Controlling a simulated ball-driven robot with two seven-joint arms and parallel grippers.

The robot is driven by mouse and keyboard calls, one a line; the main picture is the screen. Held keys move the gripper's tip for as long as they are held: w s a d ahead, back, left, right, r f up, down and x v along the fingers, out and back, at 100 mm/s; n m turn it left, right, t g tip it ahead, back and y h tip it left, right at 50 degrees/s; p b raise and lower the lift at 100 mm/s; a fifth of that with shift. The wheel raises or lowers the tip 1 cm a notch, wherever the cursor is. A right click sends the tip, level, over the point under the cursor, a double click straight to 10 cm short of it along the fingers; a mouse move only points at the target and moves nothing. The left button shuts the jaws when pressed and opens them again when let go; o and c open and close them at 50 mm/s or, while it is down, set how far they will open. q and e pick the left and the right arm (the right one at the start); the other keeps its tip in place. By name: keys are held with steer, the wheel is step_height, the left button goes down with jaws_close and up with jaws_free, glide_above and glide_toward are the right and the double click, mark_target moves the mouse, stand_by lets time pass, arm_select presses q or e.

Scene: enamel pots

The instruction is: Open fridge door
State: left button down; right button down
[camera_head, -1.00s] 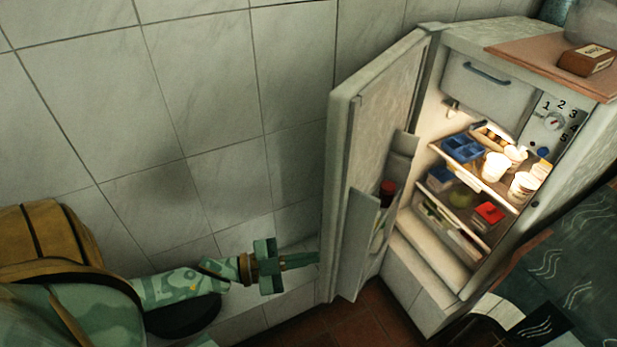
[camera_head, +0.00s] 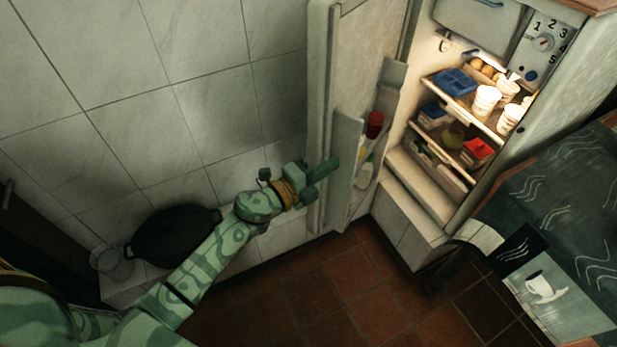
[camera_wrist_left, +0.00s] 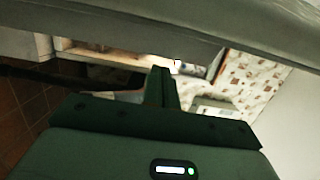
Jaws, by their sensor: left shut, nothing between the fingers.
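The fridge (camera_head: 412,225) stands at the right in the head view, lit inside, with its shelves in full view. Its door (camera_head: 360,60) stands wide open, swung out to the left toward the tiled wall. Door shelves on its inner side hold a few bottles (camera_head: 374,125). My left gripper (camera_head: 325,170) is shut and empty, at the door's free edge, by the lower door shelf. I cannot tell whether it touches the door. In the left wrist view the shut fingers (camera_wrist_left: 162,88) point toward a pale panel edge (camera_wrist_left: 190,25). My right gripper is not in view.
Tubs (camera_head: 487,100) and boxes stand on the fridge shelves. A dark pot (camera_head: 175,236) and a glass bowl (camera_head: 112,264) stand by the wall at left. A dark patterned surface (camera_head: 560,215) lies to the right. The red tiled floor (camera_head: 320,300) in front is clear.

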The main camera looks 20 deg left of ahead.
mark_target(317, 157)
arm_select(q)
steer(key=shift+w+a+f+b, duration=0.2)
steer(key=shift+w+a+b, duration=0.35)
steer(key=shift+w+a, duration=0.4)
steer(key=shift+a+r, duration=0.2)
steer(key=shift+a, duration=0.5)
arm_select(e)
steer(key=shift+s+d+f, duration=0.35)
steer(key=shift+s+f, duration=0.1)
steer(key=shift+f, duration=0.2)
